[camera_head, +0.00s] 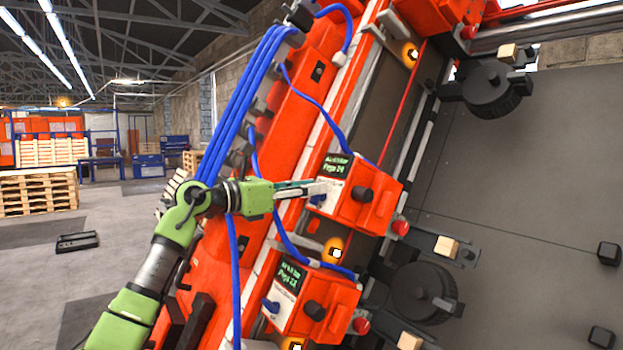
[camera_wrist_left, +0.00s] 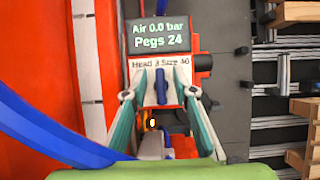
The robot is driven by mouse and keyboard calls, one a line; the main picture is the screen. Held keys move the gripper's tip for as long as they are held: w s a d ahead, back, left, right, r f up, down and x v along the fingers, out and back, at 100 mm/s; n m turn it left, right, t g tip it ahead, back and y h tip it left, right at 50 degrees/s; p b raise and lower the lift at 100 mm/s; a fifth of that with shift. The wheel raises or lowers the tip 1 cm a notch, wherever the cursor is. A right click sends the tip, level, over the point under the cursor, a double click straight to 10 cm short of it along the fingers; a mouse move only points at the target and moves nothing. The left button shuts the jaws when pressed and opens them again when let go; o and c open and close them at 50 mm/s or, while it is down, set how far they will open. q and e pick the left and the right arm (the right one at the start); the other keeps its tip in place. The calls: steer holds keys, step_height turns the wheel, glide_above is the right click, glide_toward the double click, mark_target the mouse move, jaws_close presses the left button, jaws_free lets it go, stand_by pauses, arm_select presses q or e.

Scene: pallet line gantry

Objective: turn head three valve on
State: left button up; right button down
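The head three box (camera_head: 362,197) is orange, with a dark display, a white label and a black knob on its side. In the left wrist view its display (camera_wrist_left: 163,36) reads "Air 0.0 bar, Pegs 24", and the label (camera_wrist_left: 161,63) below appears to read "Head 3 Size 40". The blue valve lever (camera_wrist_left: 162,86) on its face points along the picture's vertical. My left gripper (camera_wrist_left: 162,78) is open, with one finger on each side of the lever and gaps visible between. In the head view my left gripper (camera_head: 326,189) reaches the label face. My right gripper is out of view.
A similar orange box (camera_head: 312,300) with its own blue lever sits below. Blue hoses (camera_head: 245,100) run close to my left arm, and one crosses the left wrist view (camera_wrist_left: 50,135). Dark round parts and wooden blocks (camera_head: 446,247) lie on the right. Pallets (camera_head: 38,193) stand far left.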

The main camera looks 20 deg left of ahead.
arm_select(q)
steer(key=shift+w+d, duration=0.3)
steer(key=shift+w, duration=0.1)
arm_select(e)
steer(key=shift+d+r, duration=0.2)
arm_select(q)
steer(key=shift+c, duration=0.4)
jaws_close()
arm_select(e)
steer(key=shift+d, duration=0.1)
